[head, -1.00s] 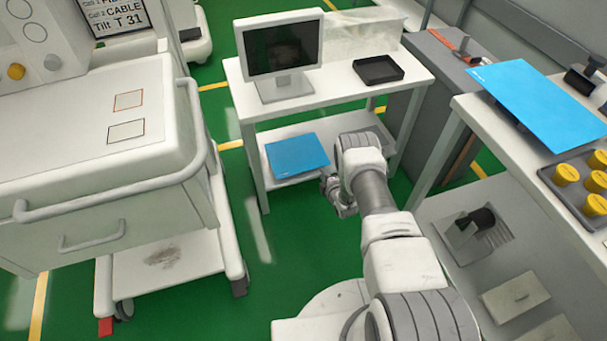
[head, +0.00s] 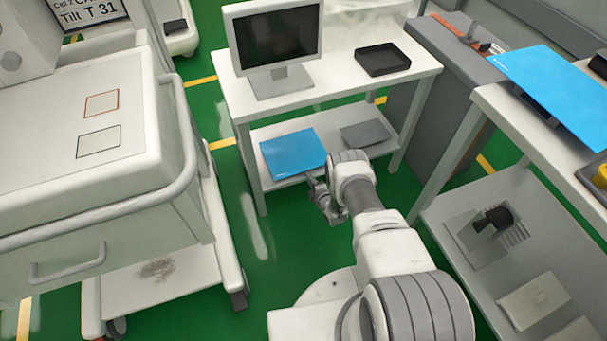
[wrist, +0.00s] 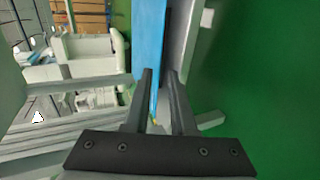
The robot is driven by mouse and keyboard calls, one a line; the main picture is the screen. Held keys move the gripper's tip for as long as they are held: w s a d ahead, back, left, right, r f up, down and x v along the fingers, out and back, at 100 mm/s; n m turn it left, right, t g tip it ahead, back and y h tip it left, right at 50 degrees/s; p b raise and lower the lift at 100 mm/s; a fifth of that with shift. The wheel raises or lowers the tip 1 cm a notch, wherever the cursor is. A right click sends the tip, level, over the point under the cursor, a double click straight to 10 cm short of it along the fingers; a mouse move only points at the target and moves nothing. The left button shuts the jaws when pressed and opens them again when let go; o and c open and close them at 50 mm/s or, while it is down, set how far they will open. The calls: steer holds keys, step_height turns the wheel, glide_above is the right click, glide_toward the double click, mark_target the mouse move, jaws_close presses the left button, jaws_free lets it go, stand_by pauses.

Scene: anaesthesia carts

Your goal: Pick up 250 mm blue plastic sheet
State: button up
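A blue sheet (head: 293,154) lies on the lower shelf of the white desk, towards its left front. My gripper (head: 315,184) is low in front of the desk, at the sheet's right front corner. In the wrist view the sheet (wrist: 149,40) shows as a narrow blue strip, running down behind and between the fingertips of my gripper (wrist: 160,74). The fingers are apart. I cannot tell whether they touch the sheet. A larger blue sheet (head: 560,85) lies on the right-hand table, its near edge overhanging.
The white desk (head: 320,100) carries a monitor (head: 277,38) and a black tray (head: 382,60). A grey sheet (head: 365,133) lies on its lower shelf, right of the blue one. A white cart (head: 90,190) stands left. Green floor is clear between cart and desk.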

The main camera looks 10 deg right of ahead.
mark_target(305, 178)
steer(key=shift+b+x, duration=0.75)
steer(key=shift+x, duration=2.25)
steer(key=shift+c, duration=0.4)
jaws_close()
